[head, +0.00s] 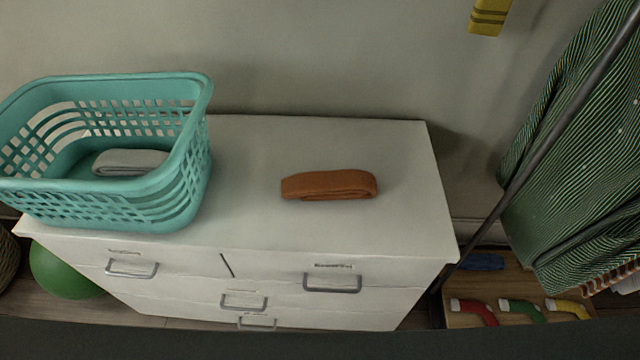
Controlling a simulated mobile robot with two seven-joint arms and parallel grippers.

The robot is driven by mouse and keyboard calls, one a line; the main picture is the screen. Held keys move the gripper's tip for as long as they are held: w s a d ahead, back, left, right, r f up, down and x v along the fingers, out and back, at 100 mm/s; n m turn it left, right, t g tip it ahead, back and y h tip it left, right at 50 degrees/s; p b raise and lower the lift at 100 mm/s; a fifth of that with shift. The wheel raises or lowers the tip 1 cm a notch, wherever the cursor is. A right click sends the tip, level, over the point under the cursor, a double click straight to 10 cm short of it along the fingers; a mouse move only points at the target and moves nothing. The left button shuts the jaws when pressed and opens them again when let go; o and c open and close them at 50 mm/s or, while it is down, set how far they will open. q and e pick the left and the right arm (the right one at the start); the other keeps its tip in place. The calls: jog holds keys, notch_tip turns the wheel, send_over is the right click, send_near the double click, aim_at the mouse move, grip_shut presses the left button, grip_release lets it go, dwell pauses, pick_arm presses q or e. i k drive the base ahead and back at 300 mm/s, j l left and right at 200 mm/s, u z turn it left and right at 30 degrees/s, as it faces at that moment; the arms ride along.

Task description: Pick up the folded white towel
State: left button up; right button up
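A folded white or light grey towel (131,162) lies inside the teal laundry basket (150,206), on its floor toward the right side. The basket's front wall rises before it, and its top shows over the rim. The basket stands on the left part of the white dresser (245,150). Neither of my grippers shows in the head view.
A folded orange-brown towel (330,185) lies on the dresser top, right of the basket. The top around it is clear. A green ball (64,272) is on the floor at left. A striped garment (580,150) and a dark pole (545,130) stand at right.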

aim_at(112, 162)
jog(key=u, duration=1.3)
jog(key=i+j+u, duration=0.2)
jog(key=u, duration=0.25)
jog(key=i+l, duration=0.05)
jog(key=i, duration=0.05)
